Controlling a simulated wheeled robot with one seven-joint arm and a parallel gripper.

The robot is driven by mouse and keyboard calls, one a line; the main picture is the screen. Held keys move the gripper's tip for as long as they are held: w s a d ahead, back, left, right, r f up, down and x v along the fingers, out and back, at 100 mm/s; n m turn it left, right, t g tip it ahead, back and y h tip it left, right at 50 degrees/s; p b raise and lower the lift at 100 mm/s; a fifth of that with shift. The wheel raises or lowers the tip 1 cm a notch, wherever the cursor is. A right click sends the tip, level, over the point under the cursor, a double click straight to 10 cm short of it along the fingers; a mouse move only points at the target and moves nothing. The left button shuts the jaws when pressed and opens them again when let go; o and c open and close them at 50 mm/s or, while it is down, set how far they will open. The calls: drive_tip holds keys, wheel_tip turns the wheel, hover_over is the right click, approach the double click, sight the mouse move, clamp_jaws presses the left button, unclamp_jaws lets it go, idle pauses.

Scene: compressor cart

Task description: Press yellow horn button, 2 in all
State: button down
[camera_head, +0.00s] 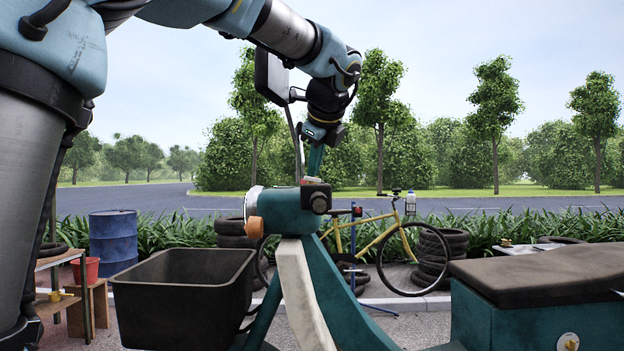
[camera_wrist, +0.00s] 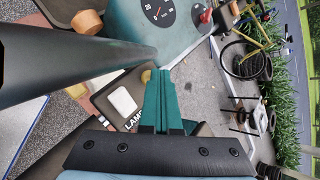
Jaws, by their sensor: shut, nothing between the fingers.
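In the wrist view, a small round yellowish button (camera_wrist: 146,76) shows just left of my fingertips, partly hidden by the dark bar; it looks like the horn button. My gripper (camera_wrist: 160,72) is shut, with its teal fingers together and nothing between them. In the head view, my gripper (camera_head: 316,172) points down just above the teal steering head (camera_head: 283,212). I cannot tell whether the fingertips touch anything. The horn button cannot be made out in the head view.
A gauge (camera_wrist: 158,12) and red knob (camera_wrist: 205,17) sit on the steering head. A thick dark bar (camera_wrist: 70,65) crosses left of my fingers. A black bin (camera_head: 185,300) and dark seat (camera_head: 540,275) flank the head. A yellow bicycle (camera_head: 365,235) stands behind.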

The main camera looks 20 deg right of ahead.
drive_tip(key=shift+r, duration=0.1)
drive_tip(key=shift+r+p, duration=0.8)
drive_tip(key=shift+p, duration=0.2)
wheel_tip(320, 180, up, 5)
drive_tip(key=p, duration=0.5)
idle(0.6)
